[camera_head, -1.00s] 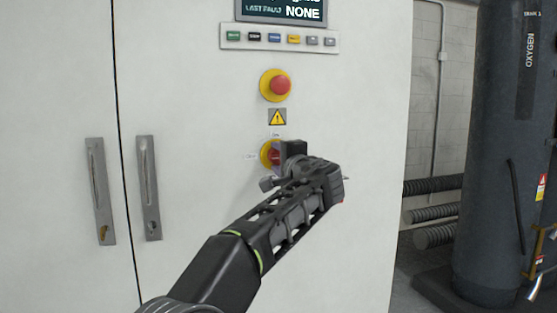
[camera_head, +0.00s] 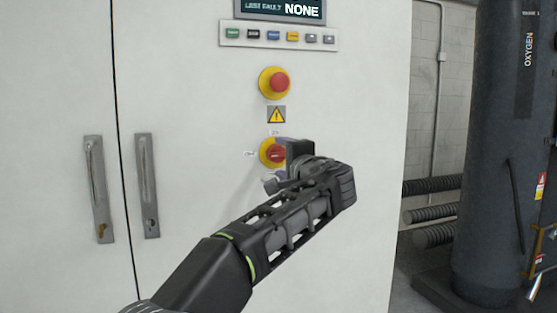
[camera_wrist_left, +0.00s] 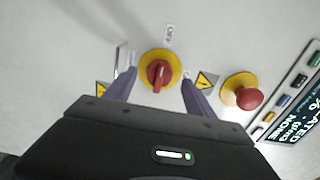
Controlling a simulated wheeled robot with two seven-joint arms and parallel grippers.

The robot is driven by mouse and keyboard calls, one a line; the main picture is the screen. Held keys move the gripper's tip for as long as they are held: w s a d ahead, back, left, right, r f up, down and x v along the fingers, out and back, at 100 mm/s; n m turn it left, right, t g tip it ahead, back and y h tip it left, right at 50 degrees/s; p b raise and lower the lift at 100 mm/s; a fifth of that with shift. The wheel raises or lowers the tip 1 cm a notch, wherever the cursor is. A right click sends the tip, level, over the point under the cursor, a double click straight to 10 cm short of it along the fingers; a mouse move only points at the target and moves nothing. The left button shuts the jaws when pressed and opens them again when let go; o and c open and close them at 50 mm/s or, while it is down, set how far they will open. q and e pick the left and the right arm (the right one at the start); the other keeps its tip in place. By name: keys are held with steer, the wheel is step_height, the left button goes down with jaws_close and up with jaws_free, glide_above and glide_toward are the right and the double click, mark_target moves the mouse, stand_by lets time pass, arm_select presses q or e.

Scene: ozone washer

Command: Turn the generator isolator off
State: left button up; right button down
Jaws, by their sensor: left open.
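The generator isolator is a red rotary handle on a yellow round plate (camera_head: 267,153) on the white cabinet front, below the warning triangle. The left wrist view shows it whole (camera_wrist_left: 158,72), its handle ridge running roughly up and down in that picture, with an "OFF" label near its plate. My left gripper (camera_head: 280,167) is in front of it and partly covers its right side in the head view. In the wrist view its two fingers (camera_wrist_left: 155,88) are open, one on each side of the plate, with nothing between them touching the handle that I can see. My right gripper is not in view.
A red emergency stop button (camera_head: 280,82) on a yellow plate sits above the isolator. Above it are a row of small buttons (camera_head: 273,36) and a display (camera_head: 282,9). Two door handles (camera_head: 148,187) are at left. A dark oxygen tank (camera_head: 497,150) stands at right.

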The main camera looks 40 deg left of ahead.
arm_select(q)
steer(key=v, duration=0.3)
steer(key=shift+s+d, duration=0.25)
steer(key=shift+d, duration=0.05)
